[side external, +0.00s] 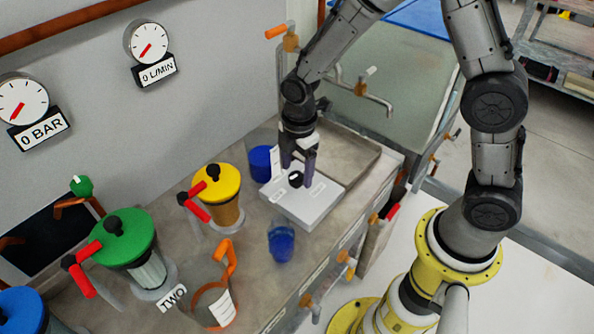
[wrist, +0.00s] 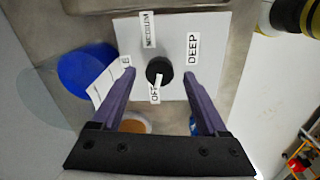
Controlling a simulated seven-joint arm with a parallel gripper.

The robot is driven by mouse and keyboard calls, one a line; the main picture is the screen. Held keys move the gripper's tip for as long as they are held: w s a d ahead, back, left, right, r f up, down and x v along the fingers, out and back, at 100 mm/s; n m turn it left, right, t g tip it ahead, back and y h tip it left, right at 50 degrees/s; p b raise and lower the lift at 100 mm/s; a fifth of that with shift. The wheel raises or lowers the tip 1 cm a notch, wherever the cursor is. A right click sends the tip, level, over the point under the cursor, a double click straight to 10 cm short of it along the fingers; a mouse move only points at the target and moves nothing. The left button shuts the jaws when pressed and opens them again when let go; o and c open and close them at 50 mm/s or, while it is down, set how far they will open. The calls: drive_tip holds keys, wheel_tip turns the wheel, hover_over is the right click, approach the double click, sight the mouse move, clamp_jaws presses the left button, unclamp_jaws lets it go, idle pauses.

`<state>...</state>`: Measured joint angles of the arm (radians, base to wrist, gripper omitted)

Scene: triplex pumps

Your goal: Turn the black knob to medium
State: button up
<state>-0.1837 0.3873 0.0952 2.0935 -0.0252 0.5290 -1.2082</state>
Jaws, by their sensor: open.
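The black knob (wrist: 159,70) sits on a white square panel (wrist: 205,20). Its white pointer (wrist: 157,88) reaches toward the label OFF. Labels MEDIUM (wrist: 148,29) and DEEP (wrist: 193,49) stand on other sides of the knob, and a further label at the left is partly covered. In the side external view the knob (side external: 296,179) shows on the panel (side external: 308,207). My gripper (wrist: 159,73) is open, with one finger on each side of the knob. In the wrist view a gap shows between each finger and the knob.
Pumps with yellow (side external: 217,182) and green (side external: 122,236) lids stand to the left. A jug with an orange handle (side external: 226,262) is near the front.

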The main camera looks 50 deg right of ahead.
drive_tip(key=shift+f, duration=0.65)
clamp_jaws()
